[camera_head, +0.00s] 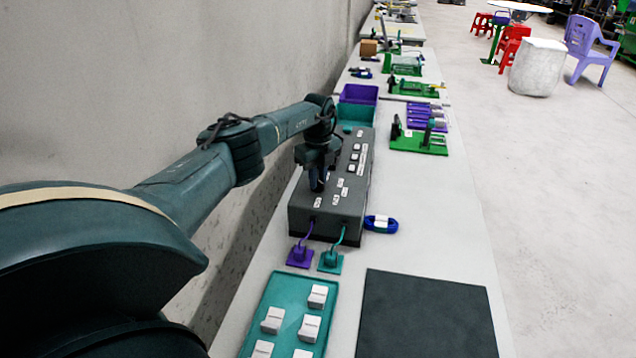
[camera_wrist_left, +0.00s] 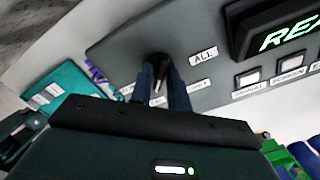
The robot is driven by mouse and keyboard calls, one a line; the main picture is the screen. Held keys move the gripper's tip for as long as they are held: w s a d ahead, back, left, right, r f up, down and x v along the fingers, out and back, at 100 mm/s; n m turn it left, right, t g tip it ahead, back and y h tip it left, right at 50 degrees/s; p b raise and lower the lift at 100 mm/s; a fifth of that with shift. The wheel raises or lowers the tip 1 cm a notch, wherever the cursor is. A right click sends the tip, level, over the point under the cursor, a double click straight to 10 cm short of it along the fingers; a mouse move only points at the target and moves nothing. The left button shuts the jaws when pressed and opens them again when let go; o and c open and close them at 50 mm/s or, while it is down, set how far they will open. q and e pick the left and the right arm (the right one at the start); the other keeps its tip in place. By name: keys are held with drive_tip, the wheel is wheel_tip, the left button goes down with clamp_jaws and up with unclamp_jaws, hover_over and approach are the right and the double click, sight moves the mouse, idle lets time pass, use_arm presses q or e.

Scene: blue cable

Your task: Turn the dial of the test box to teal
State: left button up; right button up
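The test box (camera_head: 325,222) is a long dark grey box on the bench in the head view. It fills the upper part of the left wrist view (camera_wrist_left: 115,50). Its black dial (camera_wrist_left: 157,62) sits between the fingers of my left gripper (camera_wrist_left: 161,80), one on each side and seemingly touching it. In the head view my left gripper (camera_head: 318,182) points down onto the box's top and hides the dial. A label reading ALL (camera_wrist_left: 203,55) is right of the dial; other labels are partly covered by the fingers. My right gripper is not in view.
The box's display (camera_wrist_left: 285,35) glows green.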

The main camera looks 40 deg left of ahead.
use_arm(q)
drive_tip(key=shift+o, duration=1.3)
drive_tip(key=shift+s+a+f, duration=0.1)
wheel_tip(320, 180, up, 3)
drive_tip(key=p, duration=0.2)
drive_tip(key=shift+p, duration=0.3)
drive_tip(key=shift+r, duration=2.1)
